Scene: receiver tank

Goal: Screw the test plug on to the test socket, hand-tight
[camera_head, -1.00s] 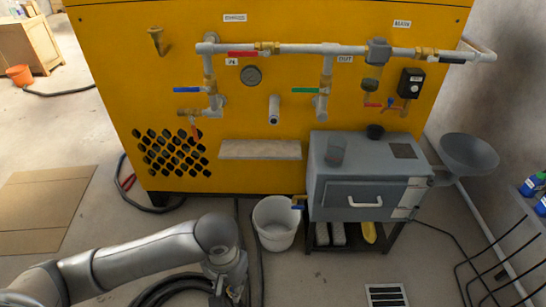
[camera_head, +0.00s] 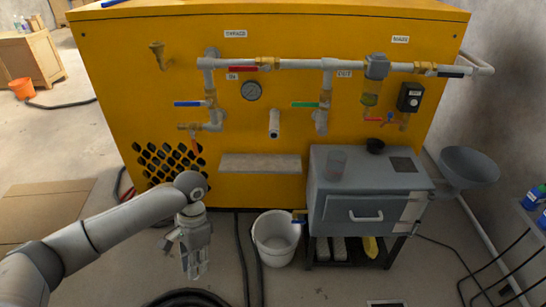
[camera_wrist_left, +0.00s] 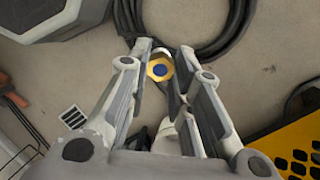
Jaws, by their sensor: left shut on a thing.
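My left gripper (camera_head: 195,266) hangs low in front of the yellow cabinet, left of the white bucket, fingers pointing down. In the left wrist view its two fingers (camera_wrist_left: 168,52) are closed around a small brass hex piece with a blue centre, which looks like the test plug (camera_wrist_left: 160,69). In the head view the plug is too small to make out. A short pale pipe stub (camera_head: 274,124) sticks out of the cabinet front below the gauge; it may be the test socket, but no readable label confirms this. The gripper is well below and left of it. My right gripper is out of view.
A small shelf (camera_head: 260,163) juts from the yellow cabinet (camera_head: 232,190) below the stub. Valves and white pipes (camera_head: 300,64) run above and beside it. A white bucket (camera_head: 258,239) and grey oven (camera_head: 333,207) stand right of my gripper. Black hoses (camera_head: 240,255) lie on the floor.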

